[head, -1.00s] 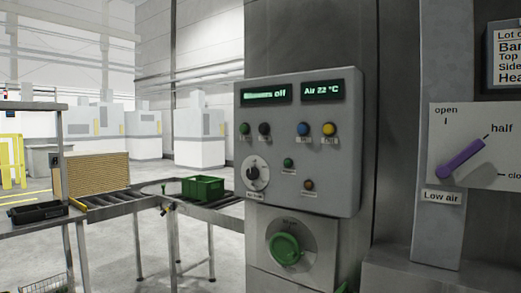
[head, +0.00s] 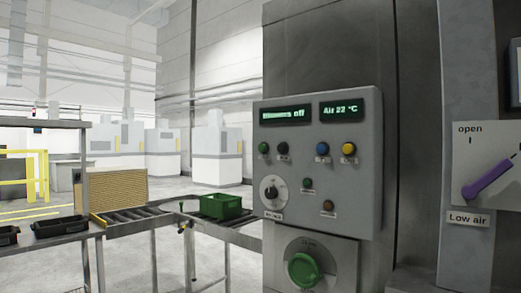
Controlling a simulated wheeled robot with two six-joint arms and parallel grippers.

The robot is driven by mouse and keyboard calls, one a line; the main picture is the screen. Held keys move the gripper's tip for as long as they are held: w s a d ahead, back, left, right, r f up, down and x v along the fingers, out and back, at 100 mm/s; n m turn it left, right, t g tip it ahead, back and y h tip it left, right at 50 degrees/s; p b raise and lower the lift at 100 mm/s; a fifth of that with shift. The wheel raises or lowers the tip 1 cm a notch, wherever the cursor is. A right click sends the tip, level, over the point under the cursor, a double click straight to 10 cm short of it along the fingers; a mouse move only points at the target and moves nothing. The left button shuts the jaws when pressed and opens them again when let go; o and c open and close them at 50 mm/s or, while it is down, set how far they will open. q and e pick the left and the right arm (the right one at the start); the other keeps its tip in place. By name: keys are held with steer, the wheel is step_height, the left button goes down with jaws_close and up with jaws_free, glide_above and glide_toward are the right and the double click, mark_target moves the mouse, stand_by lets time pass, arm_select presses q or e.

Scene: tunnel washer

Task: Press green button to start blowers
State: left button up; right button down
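The grey control panel (head: 362,165) is right of centre in the head view. Its left display (head: 286,113) reads "Blowers off" and its right display (head: 341,109) reads "Air 22 °C". A smaller green button (head: 308,184) sits lower, near the middle. The button labels are too small to read. Neither gripper is in view.
A black selector knob (head: 270,189) is low on the panel, with a large green knob (head: 303,269) below it. A purple lever (head: 487,181) is at the right above a "Low air" label. A roller conveyor with a green crate (head: 220,206) stands left of the panel.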

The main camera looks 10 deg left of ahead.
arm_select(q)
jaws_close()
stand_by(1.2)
